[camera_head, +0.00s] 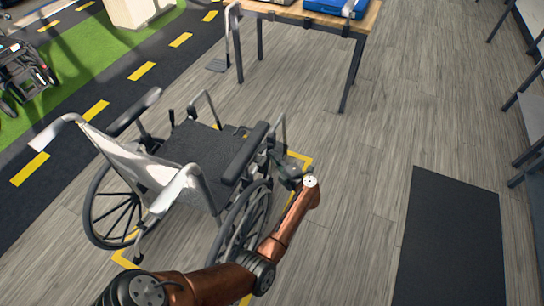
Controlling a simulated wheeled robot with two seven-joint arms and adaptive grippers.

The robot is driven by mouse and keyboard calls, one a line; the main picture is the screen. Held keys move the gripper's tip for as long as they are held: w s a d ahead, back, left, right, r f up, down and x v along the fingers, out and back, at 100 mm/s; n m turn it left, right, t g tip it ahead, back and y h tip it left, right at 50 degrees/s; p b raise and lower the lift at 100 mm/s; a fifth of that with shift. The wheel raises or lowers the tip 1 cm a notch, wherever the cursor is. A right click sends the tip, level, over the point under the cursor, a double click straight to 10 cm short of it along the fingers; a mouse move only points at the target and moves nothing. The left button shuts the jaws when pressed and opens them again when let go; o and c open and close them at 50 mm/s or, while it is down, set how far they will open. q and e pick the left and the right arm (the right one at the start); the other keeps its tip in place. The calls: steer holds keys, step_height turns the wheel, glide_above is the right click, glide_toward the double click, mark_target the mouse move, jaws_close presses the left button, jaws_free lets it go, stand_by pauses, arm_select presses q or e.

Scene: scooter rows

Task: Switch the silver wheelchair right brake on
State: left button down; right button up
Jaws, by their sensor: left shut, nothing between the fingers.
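The silver wheelchair (205,143) stands on the wood floor, seen from behind and above, with a dark seat and silver backrest. Its right rear wheel (238,222) is on the side nearest my arm. The right brake lever is not clearly visible there. My right gripper is not in view.
A wooden table (300,13) with a blue case (335,7) stands at the back. A dark mat (452,240) lies on the right. Another wheelchair (22,72) is at the far left. Yellow floor markings surround the silver wheelchair. The floor between chair and mat is clear.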

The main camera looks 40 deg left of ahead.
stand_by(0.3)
arm_select(q)
steer(key=p+v, duration=0.1)
steer(key=v, duration=0.9)
steer(key=shift+r+p, duration=0.3)
steer(key=shift+p, duration=0.1)
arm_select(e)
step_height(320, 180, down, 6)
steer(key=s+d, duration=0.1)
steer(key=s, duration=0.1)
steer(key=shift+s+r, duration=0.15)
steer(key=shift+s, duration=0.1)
